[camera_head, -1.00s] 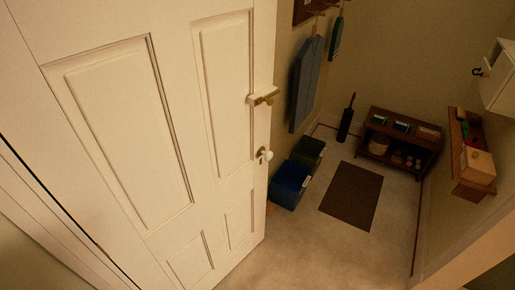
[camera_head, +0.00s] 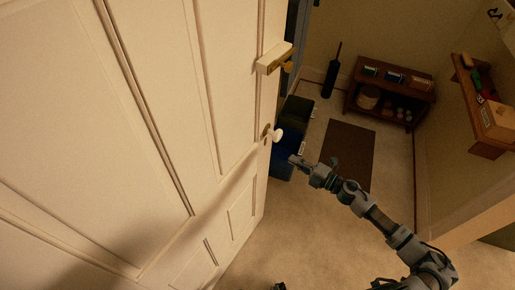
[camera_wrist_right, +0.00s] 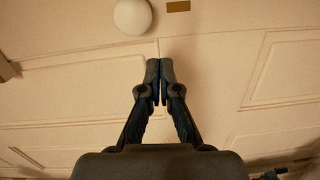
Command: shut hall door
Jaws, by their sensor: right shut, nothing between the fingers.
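The hall door (camera_head: 155,110) is a cream panelled door standing open on the left of the head view. A pale round knob (camera_head: 275,134) and a box lock with brass fittings (camera_head: 275,58) sit near its free edge. My right gripper (camera_head: 294,160) is just right of and below the knob in the head view. In the wrist view its fingertips (camera_wrist_right: 160,66) are together and empty, pointing at the door face (camera_wrist_right: 215,60), with the knob (camera_wrist_right: 132,16) beyond them to the upper left. I cannot tell whether they touch the door. My left gripper does not show clearly.
Beyond the door are blue and dark bins (camera_head: 288,143), a dark mat (camera_head: 346,152) and a low wooden shelf unit (camera_head: 391,97). A wall shelf (camera_head: 485,110) with a box hangs at the right. Bare floor (camera_head: 310,235) lies right of the door's lower edge.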

